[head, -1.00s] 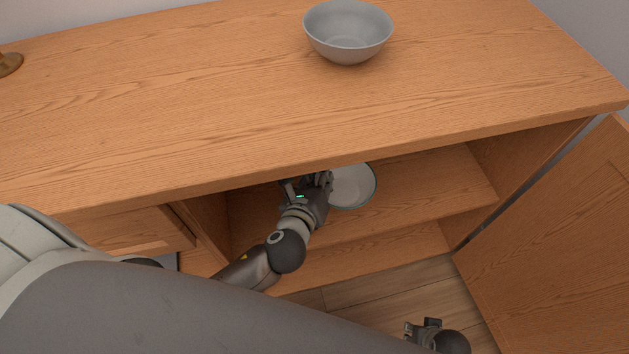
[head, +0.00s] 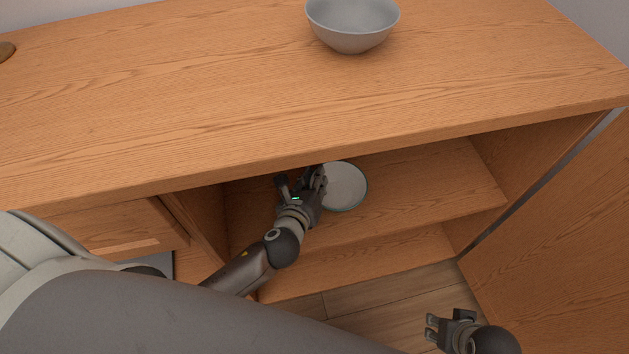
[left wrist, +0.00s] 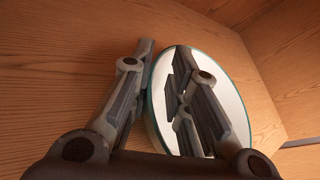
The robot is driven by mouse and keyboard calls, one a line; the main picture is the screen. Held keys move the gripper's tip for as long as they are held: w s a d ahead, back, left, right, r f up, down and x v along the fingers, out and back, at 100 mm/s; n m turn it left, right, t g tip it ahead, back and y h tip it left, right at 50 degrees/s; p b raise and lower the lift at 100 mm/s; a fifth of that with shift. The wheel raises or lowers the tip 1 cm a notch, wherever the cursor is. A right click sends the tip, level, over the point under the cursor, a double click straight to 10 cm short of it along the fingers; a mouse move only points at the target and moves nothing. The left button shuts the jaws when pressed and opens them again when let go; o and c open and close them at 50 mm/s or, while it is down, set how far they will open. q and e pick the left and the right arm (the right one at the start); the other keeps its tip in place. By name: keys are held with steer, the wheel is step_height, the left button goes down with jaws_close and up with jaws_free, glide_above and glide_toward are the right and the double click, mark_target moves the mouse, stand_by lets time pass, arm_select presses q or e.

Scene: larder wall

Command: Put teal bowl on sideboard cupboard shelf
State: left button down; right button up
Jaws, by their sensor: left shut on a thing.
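The teal bowl (head: 345,187) shows a pale round face with a thin teal rim, inside the open sideboard cupboard. It is over the cupboard shelf (head: 430,190); I cannot tell whether it touches the shelf. My left gripper (head: 319,181) is shut on its left edge. In the left wrist view the bowl (left wrist: 235,105) appears as a tilted oval with a teal rim, and its shiny face mirrors the fingers. My right gripper (head: 431,328) is open and empty, low in front of the cupboard.
A grey bowl (head: 352,22) stands on the sideboard top (head: 200,90). The cupboard door (head: 560,240) stands open at the right. A drawer front (head: 110,225) is left of the opening. The shelf is clear right of the held bowl.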

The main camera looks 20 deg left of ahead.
arm_select(q)
steer(key=shift+f, duration=0.15)
arm_select(e)
steer(key=shift+r, duration=0.25)
arm_select(q)
steer(key=c, duration=1.4)
jaws_free()
steer(key=shift+o, duration=0.2)
steer(key=p+v, duration=0.1)
steer(key=v, duration=0.9)
steer(key=shift+s+p, duration=0.3)
steer(key=shift+p, duration=0.05)
steer(key=shift+s+r, duration=0.5)
steer(key=shift+s, duration=0.15)
arm_select(e)
step_height(320, 180, down, 6)
steer(key=shift+f, duration=0.15)
